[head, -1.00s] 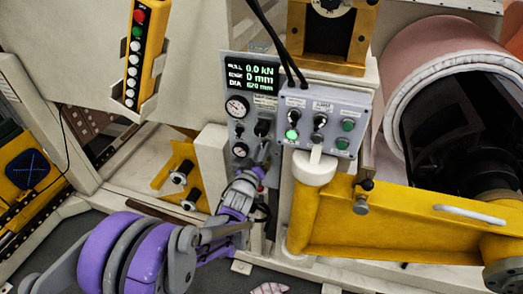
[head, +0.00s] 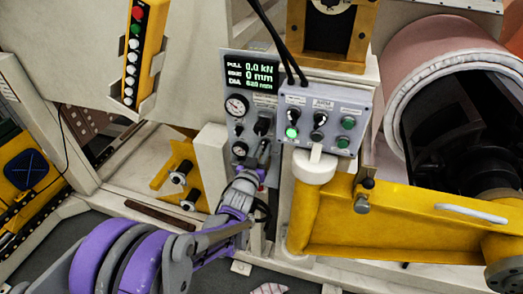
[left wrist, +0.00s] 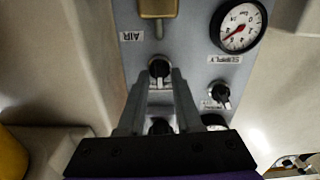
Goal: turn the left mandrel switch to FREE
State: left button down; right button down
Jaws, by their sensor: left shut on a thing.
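My left gripper (head: 264,151) reaches up to the lower part of the grey control panel (head: 229,68). In the left wrist view its fingers (left wrist: 160,80) are shut on a black switch knob (left wrist: 159,66) on that panel. A smaller black knob (left wrist: 221,92) stands beside the gripper. The fingers hide the held knob in the head view. I cannot read a mandrel or FREE label. My right gripper is not in view.
A supply gauge (left wrist: 238,26) and a brass-coloured part (left wrist: 158,8) sit close to the fingers. A second button box (head: 325,105) with a lit green button is just right of the panel. A yellow arm (head: 385,225) stands at the right.

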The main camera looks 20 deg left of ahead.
pick_arm(q)
jog(key=m, duration=0.6)
jog(key=shift+d+m, duration=0.15)
jog(key=shift+m, duration=0.15)
dwell(0.5)
jog(key=c, duration=0.9)
grip_release()
jog(key=shift+c, duration=0.2)
jog(key=shift+s, duration=0.15)
jog(key=s+b, duration=0.1)
jog(key=s, duration=0.9)
jog(key=shift+s+a, duration=0.2)
jog(key=shift+s, duration=0.1)
